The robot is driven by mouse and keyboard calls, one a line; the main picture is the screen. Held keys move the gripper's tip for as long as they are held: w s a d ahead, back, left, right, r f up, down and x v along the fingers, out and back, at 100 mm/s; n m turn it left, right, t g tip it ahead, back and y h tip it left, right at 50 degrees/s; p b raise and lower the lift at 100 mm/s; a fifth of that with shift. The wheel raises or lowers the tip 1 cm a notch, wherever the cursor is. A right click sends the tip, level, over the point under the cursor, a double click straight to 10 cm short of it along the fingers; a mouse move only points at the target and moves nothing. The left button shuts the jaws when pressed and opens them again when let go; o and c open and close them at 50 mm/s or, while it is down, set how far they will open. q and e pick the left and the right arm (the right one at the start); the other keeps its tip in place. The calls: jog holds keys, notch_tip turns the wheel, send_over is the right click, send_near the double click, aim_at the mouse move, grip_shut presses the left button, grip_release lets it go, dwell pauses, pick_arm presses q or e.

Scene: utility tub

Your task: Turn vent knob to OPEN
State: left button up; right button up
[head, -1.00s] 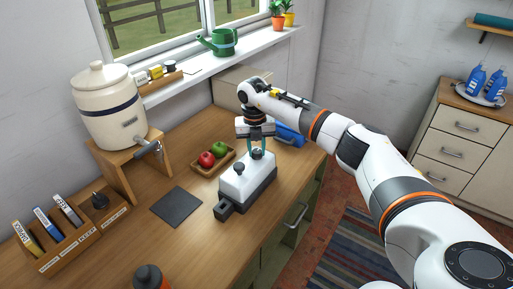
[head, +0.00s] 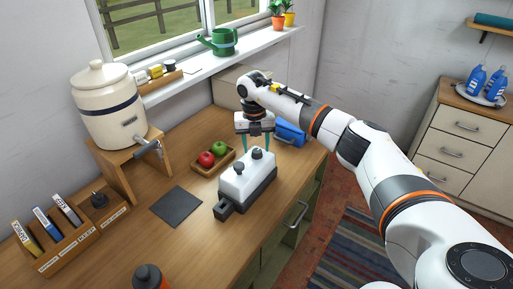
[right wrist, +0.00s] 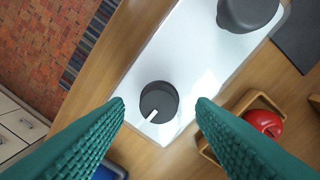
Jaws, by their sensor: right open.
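A white box with a dark base (head: 233,184) stands on the wooden counter. Its far knob (head: 257,154) is dark and round. In the right wrist view this knob (right wrist: 160,97) has a white pointer line aimed toward the lower left of the picture. A second dark knob (head: 239,167) sits nearer on the box and shows partly at the top of the wrist view (right wrist: 248,12). My right gripper (head: 257,147) is open above the far knob, its teal fingers apart on either side, not touching it. No OPEN marking is readable. My left gripper is not in view.
A wooden tray with a red and a green apple (head: 218,148) is close left of the box. A blue object (head: 291,134) lies behind the gripper. A dark mat (head: 177,206) and a crock on a stand (head: 108,110) are to the left.

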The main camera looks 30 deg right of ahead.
aim_at(255, 150)
notch_tip(255, 150, up, 11)
jog(key=b, duration=0.2)
jog(key=shift+a+f, duration=0.2)
jog(key=shift+w, duration=0.1)
